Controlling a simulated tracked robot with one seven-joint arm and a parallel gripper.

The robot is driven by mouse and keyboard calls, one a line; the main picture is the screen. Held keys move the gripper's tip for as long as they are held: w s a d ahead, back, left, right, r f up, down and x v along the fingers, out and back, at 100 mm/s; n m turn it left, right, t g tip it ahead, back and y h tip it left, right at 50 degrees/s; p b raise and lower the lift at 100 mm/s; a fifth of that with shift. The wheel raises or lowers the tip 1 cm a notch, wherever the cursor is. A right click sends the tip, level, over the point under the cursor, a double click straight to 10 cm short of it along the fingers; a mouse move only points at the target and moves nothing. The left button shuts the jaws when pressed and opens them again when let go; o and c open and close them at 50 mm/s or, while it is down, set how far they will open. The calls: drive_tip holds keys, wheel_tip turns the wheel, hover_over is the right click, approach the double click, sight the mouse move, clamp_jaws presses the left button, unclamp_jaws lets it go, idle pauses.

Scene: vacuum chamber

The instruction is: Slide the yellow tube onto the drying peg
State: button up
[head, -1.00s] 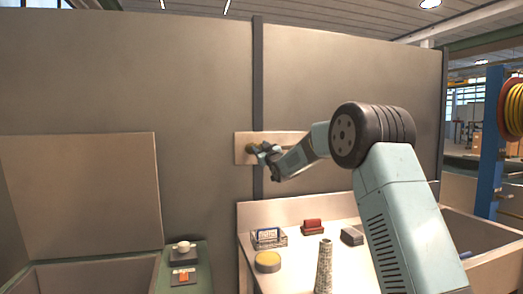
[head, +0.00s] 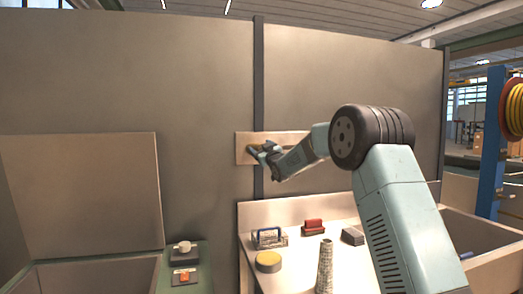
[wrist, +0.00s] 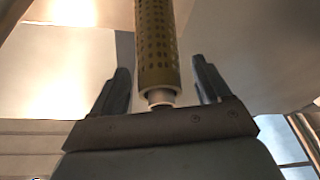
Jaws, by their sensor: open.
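The yellow tube (wrist: 156,45) is olive-yellow and perforated. In the wrist view it runs from the top edge down between the fingers of my gripper (wrist: 160,68), which is open with a gap on both sides. A pale, narrower round piece (wrist: 160,97) sticks out of the tube's near end; I cannot tell for sure whether it is the drying peg. The tube's far end is out of that view. In the head view my gripper (head: 257,149) is in front of a pale wall board (head: 243,158) and hides most of the tube there.
Below the board, a pale bench (head: 335,238) holds a wire-handled brush (head: 269,239), a red-topped block (head: 313,226), a grey block (head: 352,236), a yellow-topped round tin (head: 268,262) and a speckled upright cone (head: 325,268). A dark vertical post (head: 258,80) runs behind the board.

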drive_tip(key=v, duration=1.3)
drive_tip(key=shift+s+f, duration=0.25)
drive_tip(key=shift+s, duration=0.05)
drive_tip(key=shift+d, duration=0.2)
drive_tip(key=s+d+m+g+h, duration=0.35)
drive_tip(key=s+d, duration=0.25)
drive_tip(key=s, duration=0.4)
drive_tip(key=s+d+m+g+h, duration=0.2)
drive_tip(key=s+d+h, duration=0.3)
drive_tip(key=s, duration=0.5)
drive_tip(key=s+d+f+m+g, duration=0.1)
drive_tip(key=s+d+f+g, duration=0.1)
drive_tip(key=s, duration=0.9)
drive_tip(key=s+d+f+m+g, duration=0.2)
drive_tip(key=s+f, duration=0.3)
drive_tip(key=s, duration=0.5)
drive_tip(key=s+d+f+m+g, duration=0.1)
drive_tip(key=s+d+f+g, duration=0.2)
drive_tip(key=s, duration=0.8)
drive_tip(key=shift+s+d+f+g+h, duration=0.2)
drive_tip(key=shift+s+f+g+h, duration=0.15)
drive_tip(key=shift+f, duration=0.15)
drive_tip(key=shift+w, duration=0.1)
